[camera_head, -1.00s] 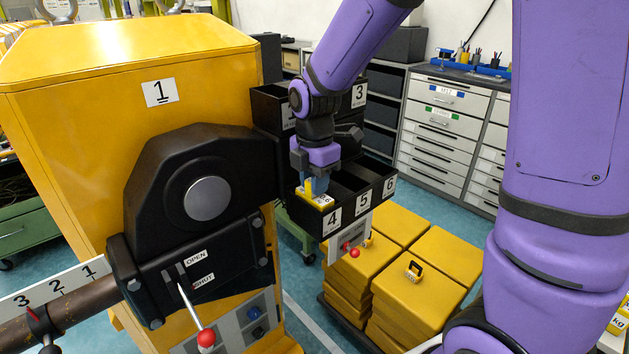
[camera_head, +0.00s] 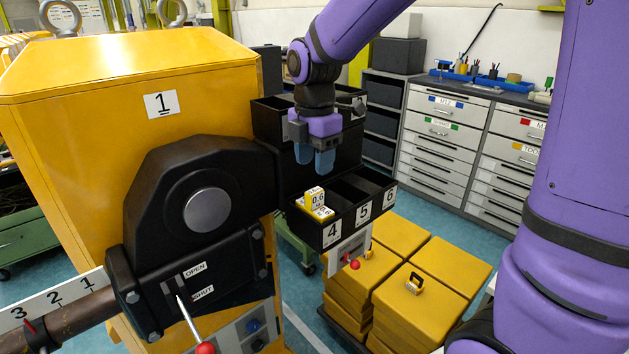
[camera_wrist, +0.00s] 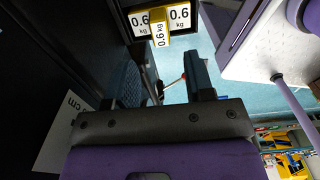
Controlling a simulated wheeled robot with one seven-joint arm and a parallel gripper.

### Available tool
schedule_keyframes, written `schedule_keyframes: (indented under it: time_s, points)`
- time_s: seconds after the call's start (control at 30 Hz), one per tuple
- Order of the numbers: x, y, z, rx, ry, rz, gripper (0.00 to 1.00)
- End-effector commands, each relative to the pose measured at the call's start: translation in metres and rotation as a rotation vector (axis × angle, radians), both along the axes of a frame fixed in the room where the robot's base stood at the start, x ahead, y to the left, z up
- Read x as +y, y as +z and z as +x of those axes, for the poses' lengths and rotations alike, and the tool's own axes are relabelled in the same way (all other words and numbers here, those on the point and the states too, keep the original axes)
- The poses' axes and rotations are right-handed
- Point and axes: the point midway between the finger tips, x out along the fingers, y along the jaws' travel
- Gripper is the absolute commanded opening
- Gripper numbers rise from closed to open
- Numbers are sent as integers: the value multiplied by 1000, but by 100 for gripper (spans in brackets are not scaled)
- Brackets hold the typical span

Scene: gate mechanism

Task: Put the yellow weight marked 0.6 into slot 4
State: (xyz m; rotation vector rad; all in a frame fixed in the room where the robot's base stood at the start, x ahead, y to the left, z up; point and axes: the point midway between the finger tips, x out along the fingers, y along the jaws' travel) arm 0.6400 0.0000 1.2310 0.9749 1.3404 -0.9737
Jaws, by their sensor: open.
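The yellow weight (camera_head: 314,203) marked 0.6 sits in slot 4 (camera_head: 331,233) of the black box, its label facing out and its top above the rim. It also shows in the wrist view (camera_wrist: 161,30), with 0.6 labels on either side of its handle. My gripper (camera_head: 314,161) has its blue fingers apart and empty. It hangs above and behind the weight, clear of it. In the wrist view the fingers (camera_wrist: 165,85) have nothing between them.
Slots 5 (camera_head: 362,213) and 6 (camera_head: 389,196) look empty. Upper black bins (camera_head: 268,122) stand close behind my gripper. A lever with a red knob (camera_head: 354,264) is below the box. Yellow stacked blocks (camera_head: 425,291) stand on the floor.

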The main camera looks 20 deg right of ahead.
Motion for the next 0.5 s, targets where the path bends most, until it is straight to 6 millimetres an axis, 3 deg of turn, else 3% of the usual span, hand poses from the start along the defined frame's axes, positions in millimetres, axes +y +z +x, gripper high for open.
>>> schedule_keyframes:
  time_s: [0.2, 0.5]
  points:
    - [0, 31, 0, -1, 0, 0, 49]
    - [-1, 43, -3, -4, -16, 0, 49]
